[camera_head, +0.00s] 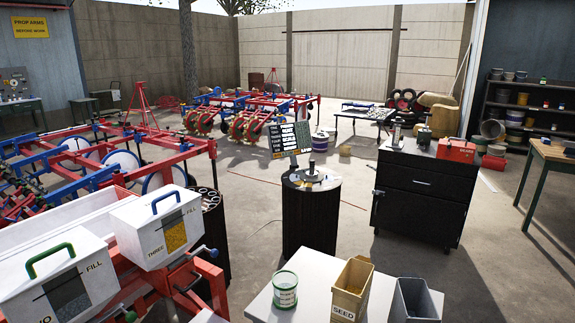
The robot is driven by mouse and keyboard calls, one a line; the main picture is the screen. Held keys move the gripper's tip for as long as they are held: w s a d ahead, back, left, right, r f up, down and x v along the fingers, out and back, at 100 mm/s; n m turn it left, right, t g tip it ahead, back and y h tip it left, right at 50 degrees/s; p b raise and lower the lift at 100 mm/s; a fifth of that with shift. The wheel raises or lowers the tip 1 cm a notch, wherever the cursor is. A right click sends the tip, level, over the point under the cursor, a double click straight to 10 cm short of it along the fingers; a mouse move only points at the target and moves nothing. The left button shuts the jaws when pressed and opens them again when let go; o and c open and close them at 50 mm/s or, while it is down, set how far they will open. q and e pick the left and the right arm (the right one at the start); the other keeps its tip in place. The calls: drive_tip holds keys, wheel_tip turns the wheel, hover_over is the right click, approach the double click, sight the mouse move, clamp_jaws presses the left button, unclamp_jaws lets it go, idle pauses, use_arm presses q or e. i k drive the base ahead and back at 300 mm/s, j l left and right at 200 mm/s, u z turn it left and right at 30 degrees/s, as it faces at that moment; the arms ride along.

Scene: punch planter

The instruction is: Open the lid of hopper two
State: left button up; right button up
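Hopper two (28,297) is a white box at the lower left, cut off by the picture's edges. Its label reads "WO" and "FILL", with a dark grey window on its front. Its lid carries a green arched handle (48,258) and looks closed. Hopper three (140,243) stands to its right, a white box with a blue handle (165,199), a window showing yellow contents, and a lid that also looks closed. Neither of my grippers is in view.
A pale table (262,306) at the front holds a white-green cup (285,290), a tan seed bin (350,290) and a grey bin (414,302). A black drum (311,222) and dark cabinet (424,205) stand behind. Open concrete floor lies between them.

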sight(20, 272)
drive_tip(key=u, duration=1.55)
